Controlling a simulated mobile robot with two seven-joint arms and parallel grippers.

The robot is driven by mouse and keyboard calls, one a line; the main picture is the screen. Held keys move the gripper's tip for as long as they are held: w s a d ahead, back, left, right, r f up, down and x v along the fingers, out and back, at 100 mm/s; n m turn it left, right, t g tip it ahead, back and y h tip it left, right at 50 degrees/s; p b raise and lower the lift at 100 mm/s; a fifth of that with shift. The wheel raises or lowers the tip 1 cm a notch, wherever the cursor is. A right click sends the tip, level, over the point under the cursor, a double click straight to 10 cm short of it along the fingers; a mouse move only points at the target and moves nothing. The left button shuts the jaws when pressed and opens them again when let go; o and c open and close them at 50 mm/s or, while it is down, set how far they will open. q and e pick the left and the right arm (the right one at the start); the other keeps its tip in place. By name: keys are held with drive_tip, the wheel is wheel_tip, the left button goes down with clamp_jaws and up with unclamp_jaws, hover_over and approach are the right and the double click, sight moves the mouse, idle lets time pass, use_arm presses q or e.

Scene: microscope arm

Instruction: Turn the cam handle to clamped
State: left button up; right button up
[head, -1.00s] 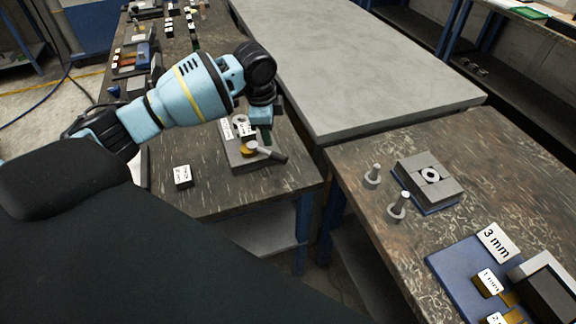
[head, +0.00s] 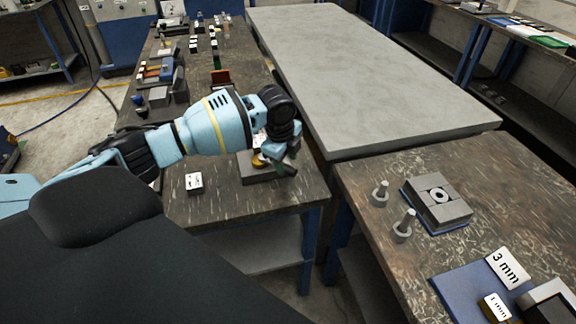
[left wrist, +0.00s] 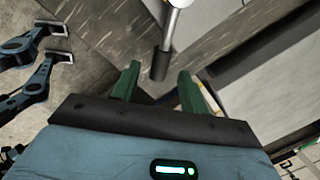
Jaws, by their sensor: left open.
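The cam handle has a silver shaft and a dark grip (left wrist: 160,66). In the left wrist view the grip reaches into the gap just ahead of my left gripper's (left wrist: 157,82) two green fingers. The fingers are open and apart from it, one on each side. In the head view my left gripper (head: 286,160) is over the right side of the grey clamp block (head: 255,175) and hides much of the handle. The brass cam (head: 259,162) shows partly beside it. My right gripper is not in view.
A small white labelled block (head: 194,183) lies left of the clamp. A gap separates this bench from the right bench (head: 385,255), which holds a grey fixture (head: 438,211) and two pegs. A large grey tabletop (head: 360,70) stands behind.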

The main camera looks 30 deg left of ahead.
use_arm(q)
drive_tip(key=shift+w+f, duration=0.15)
drive_tip(key=shift+f, duration=0.55)
drive_tip(key=shift+w+f, duration=0.15)
drive_tip(key=shift+f, duration=0.55)
clamp_jaws()
